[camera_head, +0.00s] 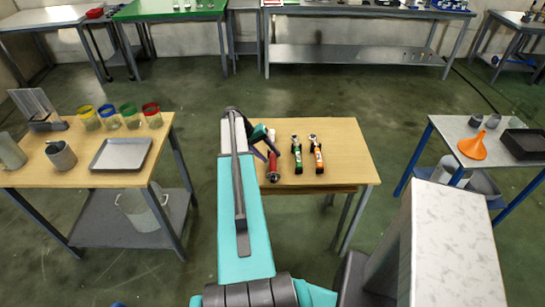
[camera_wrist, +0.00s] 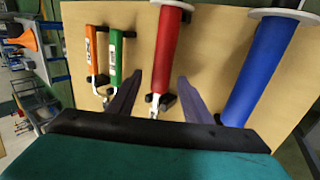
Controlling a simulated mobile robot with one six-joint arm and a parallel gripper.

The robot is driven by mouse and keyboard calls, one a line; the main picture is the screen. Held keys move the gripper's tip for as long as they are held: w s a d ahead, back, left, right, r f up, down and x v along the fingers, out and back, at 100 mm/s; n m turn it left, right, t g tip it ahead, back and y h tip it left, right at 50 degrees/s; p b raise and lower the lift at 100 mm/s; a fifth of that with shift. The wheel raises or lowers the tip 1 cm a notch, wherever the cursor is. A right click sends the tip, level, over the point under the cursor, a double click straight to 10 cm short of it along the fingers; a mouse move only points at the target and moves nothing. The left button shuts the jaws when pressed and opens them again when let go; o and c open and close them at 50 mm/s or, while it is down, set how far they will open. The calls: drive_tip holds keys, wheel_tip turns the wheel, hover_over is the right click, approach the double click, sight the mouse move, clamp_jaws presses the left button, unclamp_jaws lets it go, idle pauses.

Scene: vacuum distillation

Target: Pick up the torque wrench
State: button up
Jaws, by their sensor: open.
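Several tools lie on the light wooden table (camera_head: 345,145). A red-handled tool (camera_wrist: 168,50) with a pale flange and a metal end lies between my gripper's fingers in the wrist view; its red part (camera_head: 272,165) shows in the head view. To its left in the wrist view are a green tool (camera_wrist: 115,58) and an orange tool (camera_wrist: 95,55); to its right is a blue-handled tool (camera_wrist: 262,65). I cannot tell for certain which is the torque wrench. My gripper (camera_wrist: 173,76) is open; its fingers flank the red tool without visibly closing on it. In the head view my arm hides the table's left part.
Black rests stand under the tools. A left table (camera_head: 85,170) carries several coloured-rim jars and a grey tray (camera_head: 120,154). A right table carries an orange funnel (camera_head: 473,146) and a black tray (camera_head: 525,143). The wooden table's right side is clear.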

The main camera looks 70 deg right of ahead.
drive_tip(key=shift+x, duration=0.8)
drive_tip(key=shift+c, duration=0.3)
drive_tip(key=shift+d+r, duration=0.1)
clamp_jaws()
